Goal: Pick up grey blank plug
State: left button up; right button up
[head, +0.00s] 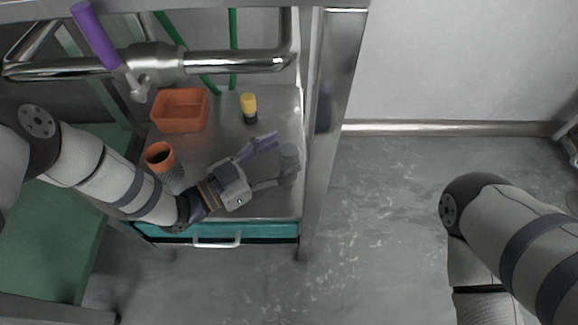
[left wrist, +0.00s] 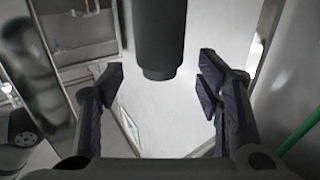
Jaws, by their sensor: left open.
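The grey blank plug (head: 289,160) is a short grey cylinder standing upright near the right edge of the metal work surface. My left gripper (head: 276,163) is open, with its fingers spread and pointing right at the plug. In the left wrist view the plug shows as a dark cylinder (left wrist: 158,40) at the top centre, in line with the gap between the open fingertips (left wrist: 160,82). I see no finger clearly touching it. My right gripper is out of the picture; only part of my right arm shows at the lower right.
An orange bin (head: 180,110), an orange-rimmed cup (head: 160,155) and a yellow-and-black piece (head: 249,107) stand on the metal surface (head: 215,145). A metal post (head: 325,120) rises at its right edge. A pipe with a purple-handled valve (head: 95,35) crosses above the back.

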pick_arm(q)
jog(key=x, duration=0.2)
jog(key=shift+w+d+f, duration=0.1)
jog(key=shift+w+d, duration=0.05)
jog(key=shift+d, duration=0.05)
grip_shut()
